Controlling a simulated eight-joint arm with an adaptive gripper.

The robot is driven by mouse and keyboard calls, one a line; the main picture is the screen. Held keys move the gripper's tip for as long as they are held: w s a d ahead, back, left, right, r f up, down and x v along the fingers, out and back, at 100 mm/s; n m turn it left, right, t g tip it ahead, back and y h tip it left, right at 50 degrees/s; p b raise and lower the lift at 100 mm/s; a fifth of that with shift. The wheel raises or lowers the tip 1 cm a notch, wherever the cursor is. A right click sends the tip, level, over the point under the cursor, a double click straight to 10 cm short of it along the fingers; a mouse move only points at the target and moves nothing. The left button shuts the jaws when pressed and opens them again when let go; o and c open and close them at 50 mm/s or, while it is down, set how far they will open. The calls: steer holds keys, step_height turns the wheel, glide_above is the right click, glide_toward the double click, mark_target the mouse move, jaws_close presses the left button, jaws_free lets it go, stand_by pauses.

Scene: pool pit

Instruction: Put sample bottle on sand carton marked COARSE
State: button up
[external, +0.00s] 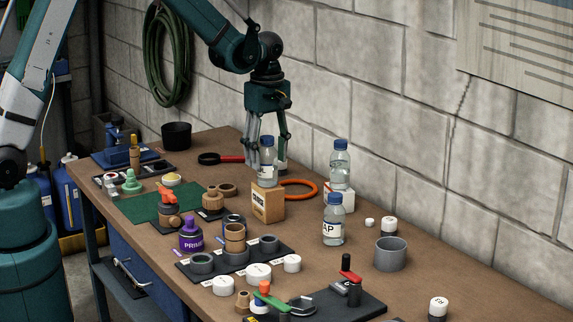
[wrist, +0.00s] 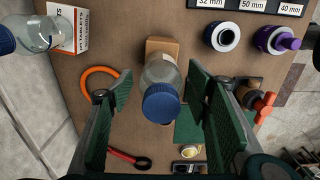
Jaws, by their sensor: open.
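A clear bottle with a blue cap (external: 267,162) stands upright on a small brown carton (external: 268,203). The carton's dark label is too small to read. My gripper (external: 267,150) points down at this bottle, its fingers open. In the wrist view the bottle (wrist: 160,88) lies between my spread fingers (wrist: 160,105), with a gap on each side, and the carton (wrist: 163,46) shows behind it. A similar bottle (external: 340,158) stands on a white box (external: 340,197). Another bottle (external: 333,222), with a label ending in "AP", stands on the bench.
A black tray with grey rings (external: 235,262) and a grey cup (external: 390,254) are nearer the camera. The block wall runs close behind.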

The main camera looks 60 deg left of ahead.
step_height(320, 180, up, 11)
steer(key=shift+r, duration=0.1)
stand_by(0.5)
stand_by(0.6)
steer(key=shift+s+d+r, duration=0.15)
steer(key=shift+s+r, duration=0.3)
steer(key=s+d+r+m+t, duration=0.15)
steer(key=s+r+m, duration=0.25)
steer(key=s, duration=0.4)
steer(key=s+d+r+m+t, duration=0.15)
steer(key=s+r+m, duration=0.25)
steer(key=s, duration=0.4)
steer(key=s+d+r+m+t, duration=0.15)
steer(key=s+r+m, duration=0.25)
steer(key=s, duration=0.4)
steer(key=s+f+m+t, duration=0.2)
steer(key=s+m, duration=0.4)
steer(key=s, duration=0.3)
steer(key=shift+s+d+f+t, duration=0.15)
steer(key=shift+s+f+t, duration=0.15)
steer(key=shift+f+t, duration=0.1)
